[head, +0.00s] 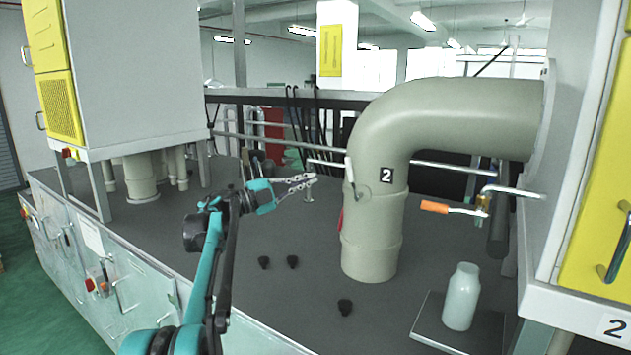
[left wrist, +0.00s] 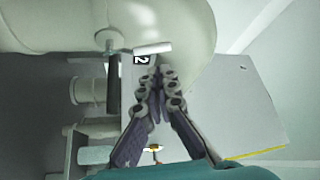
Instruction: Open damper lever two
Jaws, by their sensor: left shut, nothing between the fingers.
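The big beige pipe (head: 375,235) bends to the right and carries a black label "2" (head: 387,175). A small white lever (head: 349,168) stands roughly upright on the pipe's left side, beside the label. A white bar (left wrist: 153,49) also shows next to the label in the left wrist view. My left gripper (head: 313,181) points right towards the pipe, just left of the lever and apart from it. Its fingers (left wrist: 157,78) meet at the tips with nothing between them. My right gripper is not in view.
An orange-handled valve (head: 435,207) is right of the pipe. A pale bottle (head: 461,297) stands on a square plate (head: 430,326). Several small black knobs (head: 292,262) sit on the dark deck (head: 270,300). Yellow-panelled cabinets (head: 599,220) flank both sides; railings run behind.

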